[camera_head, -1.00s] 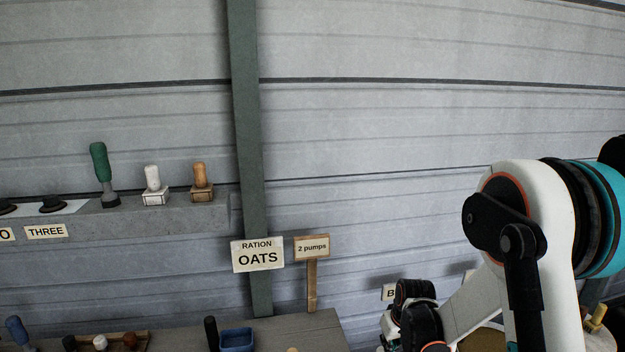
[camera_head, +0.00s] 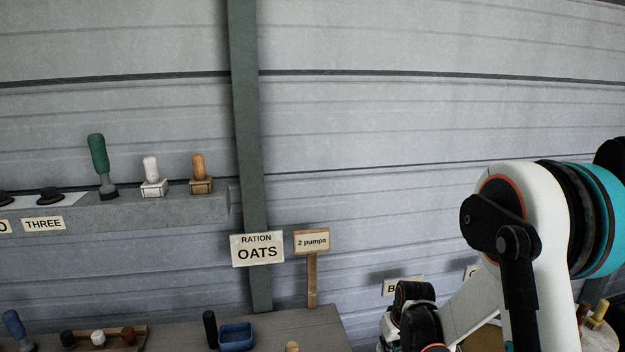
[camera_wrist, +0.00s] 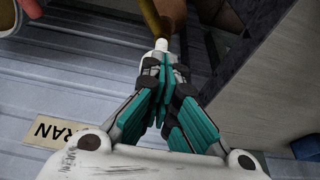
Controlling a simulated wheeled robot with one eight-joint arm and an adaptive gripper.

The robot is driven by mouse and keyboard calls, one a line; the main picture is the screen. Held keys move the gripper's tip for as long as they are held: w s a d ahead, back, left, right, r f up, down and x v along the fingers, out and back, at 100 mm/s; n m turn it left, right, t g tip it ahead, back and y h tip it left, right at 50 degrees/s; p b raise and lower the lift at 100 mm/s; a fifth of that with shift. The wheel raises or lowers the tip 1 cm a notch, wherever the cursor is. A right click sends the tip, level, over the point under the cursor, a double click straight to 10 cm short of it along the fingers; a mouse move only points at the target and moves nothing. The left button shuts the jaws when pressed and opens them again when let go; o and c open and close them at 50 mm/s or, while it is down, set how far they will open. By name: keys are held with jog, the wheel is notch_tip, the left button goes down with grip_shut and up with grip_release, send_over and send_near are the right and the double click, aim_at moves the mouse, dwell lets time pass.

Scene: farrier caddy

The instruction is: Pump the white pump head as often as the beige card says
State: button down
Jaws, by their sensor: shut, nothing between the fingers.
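The beige card (camera_head: 312,241) stands on a wooden post and reads "2 pumps". In the wrist view my gripper (camera_wrist: 164,72) has its teal fingers closed together with nothing between them. A small white piece (camera_wrist: 161,44) shows just beyond the fingertips, below a yellow-brown curved part (camera_wrist: 152,16). It may be the white pump head; I cannot tell, nor whether the fingers touch it. In the head view my arm fills the right side and the fingertips are not visible.
A "RATION OATS" sign (camera_head: 257,250) stands beside the card. A shelf (camera_head: 150,212) holds green, white and orange-handled tools. The bench below carries a blue tray (camera_head: 236,336) and a black cylinder (camera_head: 210,329).

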jog(key=shift+f, duration=1)
jog(key=shift+r, duration=0.1)
jog(key=shift+r+p, duration=0.9)
jog(key=shift+r, duration=0.65)
jog(key=shift+f, duration=0.1)
dwell(0.4)
